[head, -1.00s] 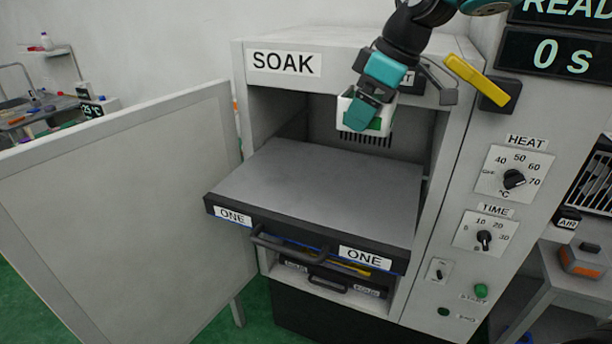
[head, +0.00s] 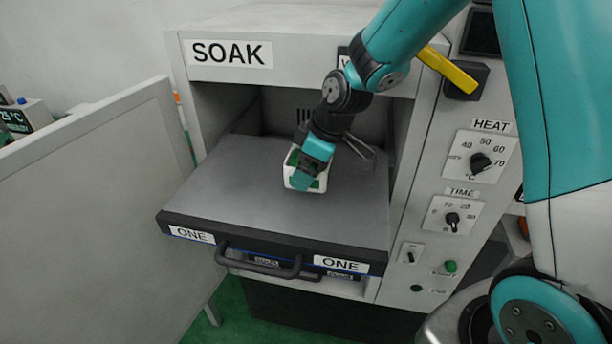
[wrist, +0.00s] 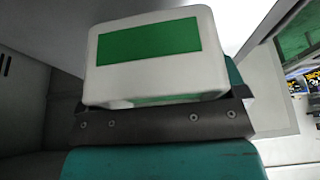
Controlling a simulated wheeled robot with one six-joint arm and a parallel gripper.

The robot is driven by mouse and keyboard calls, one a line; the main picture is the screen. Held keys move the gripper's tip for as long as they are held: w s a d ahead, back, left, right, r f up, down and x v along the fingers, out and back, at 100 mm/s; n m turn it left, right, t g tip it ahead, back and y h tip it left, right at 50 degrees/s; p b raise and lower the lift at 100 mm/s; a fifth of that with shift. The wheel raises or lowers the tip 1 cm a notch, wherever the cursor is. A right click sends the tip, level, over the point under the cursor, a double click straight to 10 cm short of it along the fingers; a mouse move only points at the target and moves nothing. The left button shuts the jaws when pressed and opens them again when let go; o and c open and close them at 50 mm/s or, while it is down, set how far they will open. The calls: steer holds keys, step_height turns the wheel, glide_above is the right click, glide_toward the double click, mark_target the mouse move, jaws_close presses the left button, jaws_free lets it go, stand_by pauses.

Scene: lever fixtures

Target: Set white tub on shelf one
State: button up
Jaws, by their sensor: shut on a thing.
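The white tub (head: 292,178), with a green label, is held in my gripper (head: 309,178), which is shut on it. The tub is over the grey top of shelf one (head: 240,190), right of its middle. I cannot tell whether its base touches the shelf. In the wrist view the tub (wrist: 150,70) fills the upper middle, with a green band on its face, and my gripper (wrist: 165,120) spans below it. Shelf one is pulled out of the SOAK cabinet and carries two ONE labels on its front edge.
The SOAK cabinet (head: 300,75) has an open door (head: 90,220) to the left. A yellow lever (head: 447,68) sits at the upper right, above the HEAT dial (head: 480,163) and TIME dial (head: 452,218). A black handle (head: 262,262) sticks out below the shelf's front edge. Most of the shelf top is clear.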

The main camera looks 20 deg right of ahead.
steer(key=shift+f, duration=1.8)
steer(key=shift+f, duration=0.15)
steer(key=o, duration=0.7)
